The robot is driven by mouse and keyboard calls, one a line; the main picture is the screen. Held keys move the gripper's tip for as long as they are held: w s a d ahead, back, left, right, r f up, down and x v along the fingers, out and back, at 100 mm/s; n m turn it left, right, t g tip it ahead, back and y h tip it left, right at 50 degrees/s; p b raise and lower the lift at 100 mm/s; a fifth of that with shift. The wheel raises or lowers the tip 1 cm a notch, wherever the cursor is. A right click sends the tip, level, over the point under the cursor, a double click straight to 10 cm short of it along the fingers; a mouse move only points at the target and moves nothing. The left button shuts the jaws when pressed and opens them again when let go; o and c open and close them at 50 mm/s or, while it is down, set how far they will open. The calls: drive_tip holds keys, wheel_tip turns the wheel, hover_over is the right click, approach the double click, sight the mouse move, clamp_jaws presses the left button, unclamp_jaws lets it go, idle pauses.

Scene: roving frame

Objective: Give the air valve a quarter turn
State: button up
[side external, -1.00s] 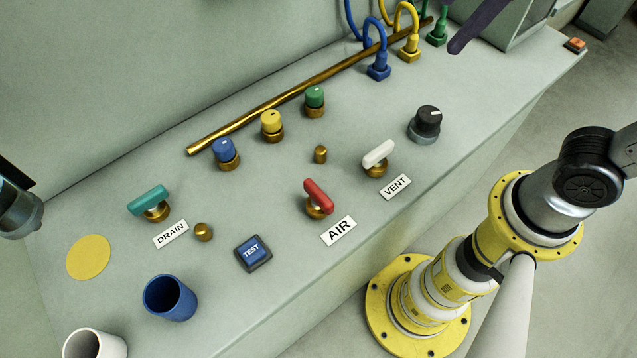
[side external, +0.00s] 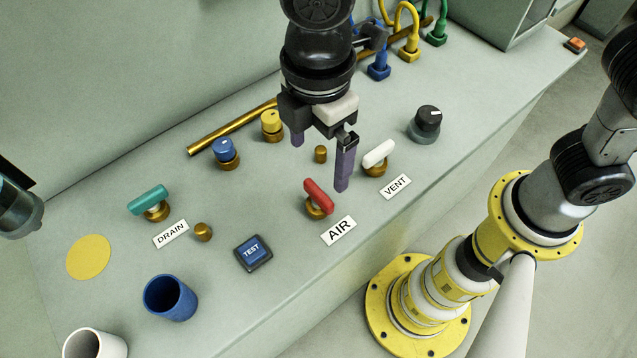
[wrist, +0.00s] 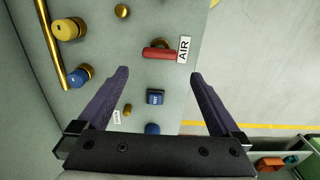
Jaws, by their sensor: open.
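The air valve has a red bar handle (side external: 319,196) on a brass base, behind the AIR label (side external: 338,231). In the wrist view the red handle (wrist: 158,54) lies crosswise beyond the fingertips, beside the AIR label (wrist: 184,49). My gripper (side external: 320,164) hangs over the bench with its purple fingers pointing down, above and behind the red handle. In the wrist view my gripper (wrist: 160,73) is open, with nothing between its fingers. It appears apart from the valve.
The white VENT valve (side external: 378,153) stands close to the right of the fingers. A brass peg (side external: 320,154), blue knob (side external: 225,151) and yellow knob (side external: 271,123) stand nearby. The TEST button (side external: 253,252) and teal DRAIN valve (side external: 148,200) are to the left.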

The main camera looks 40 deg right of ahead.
sight(319, 192)
wheel_tip(319, 192, down, 10)
drive_tip(key=shift+r, duration=0.2)
drive_tip(key=c, duration=1.2)
